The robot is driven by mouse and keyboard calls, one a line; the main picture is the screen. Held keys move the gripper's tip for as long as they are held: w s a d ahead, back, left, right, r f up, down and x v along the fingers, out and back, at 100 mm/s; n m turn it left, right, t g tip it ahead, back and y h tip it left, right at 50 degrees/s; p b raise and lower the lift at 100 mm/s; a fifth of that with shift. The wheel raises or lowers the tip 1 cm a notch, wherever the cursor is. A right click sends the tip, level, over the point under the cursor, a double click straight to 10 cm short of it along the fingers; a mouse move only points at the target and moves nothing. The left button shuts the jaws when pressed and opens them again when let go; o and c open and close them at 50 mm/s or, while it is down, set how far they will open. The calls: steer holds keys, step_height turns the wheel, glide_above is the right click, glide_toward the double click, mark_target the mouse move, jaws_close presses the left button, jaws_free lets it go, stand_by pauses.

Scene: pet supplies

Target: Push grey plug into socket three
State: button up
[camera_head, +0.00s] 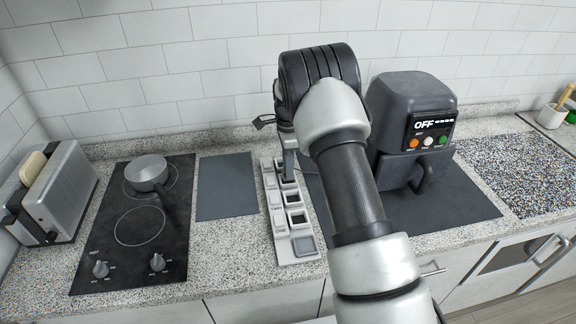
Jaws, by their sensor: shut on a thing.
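A pale power strip (277,222) lies on the counter, running from the back toward the front edge. It has a row of dark square sockets with pale switches beside them on its left. A grey pad is at its near end. My gripper (288,152) points down over the far part of the strip, mostly hidden behind my own arm and wrist. It is shut on a small grey piece, the grey plug (289,162), at the far sockets. I cannot tell which socket is under the plug or whether its prongs are inside.
Left are a dark mat (227,188), a hob (110,235) with a saucepan (147,172), and a toaster (62,190). The tiled wall is behind.

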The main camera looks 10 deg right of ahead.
steer(key=shift+f+b, duration=0.65)
steer(key=shift+f, duration=0.5)
steer(key=o, duration=1.1)
steer(key=shift+s, duration=0.1)
steer(key=shift+f, duration=0.1)
step_height(320, 180, up, 18)
steer(key=s+r+n+t, duration=0.2)
steer(key=s+r+n, duration=0.2)
steer(key=s+r, duration=0.5)
steer(key=s+r+n+t, duration=0.1)
steer(key=s+r+n, duration=0.25)
steer(key=s, duration=0.55)
steer(key=s+r+n+t, duration=0.1)
steer(key=s+r+n, duration=0.2)
steer(key=s+n, duration=0.35)
steer(key=s+f+n+t, duration=0.1)
steer(key=s+f+n, duration=0.3)
steer(key=s, duration=0.8)
steer(key=shift+s+t+p, duration=0.15)
steer(key=shift+t+p, duration=0.15)
steer(key=shift+p, duration=0.15)
